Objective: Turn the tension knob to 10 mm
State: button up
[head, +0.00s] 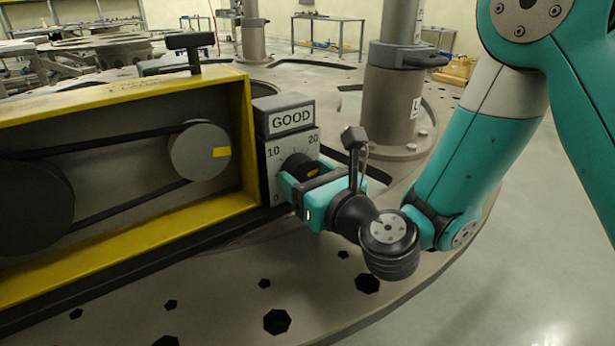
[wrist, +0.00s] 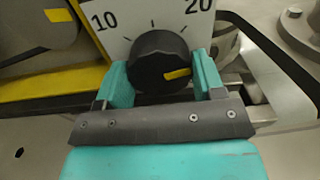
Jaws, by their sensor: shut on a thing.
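The tension knob (head: 295,165) is a round black knob with a yellow pointer mark, on a white dial plate (head: 270,168). The dial shows 0, 10 and 20 in the head view. In the wrist view the knob (wrist: 158,58) sits below the 10 and 20, and its yellow mark points right, away from the 10 at upper left. My gripper (head: 305,182) is shut on the knob, one teal finger on each side, as the wrist view (wrist: 160,76) also shows. The lower part of the dial is hidden by my gripper.
A grey box reading GOOD (head: 290,120) tops the dial. To the left is a yellow-framed belt drive (head: 247,140) with pulleys (head: 200,152). A grey post (head: 390,110) stands behind my gripper. The round plate (head: 225,285) with dark holes is clear in front.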

jog(key=n, duration=0.7)
jog(key=shift+w+d, duration=0.1)
jog(key=n, duration=0.4)
jog(key=shift+b, duration=0.3)
jog(key=n, duration=0.3)
jog(key=shift+n, duration=0.3)
jog(key=n, duration=0.5)
jog(key=shift+n, duration=0.3)
jog(key=n, duration=0.4)
jog(key=shift+n+y, duration=0.3)
jog(key=shift+n, duration=0.1)
jog(key=o, duration=0.9)
jog(key=shift+d, duration=0.1)
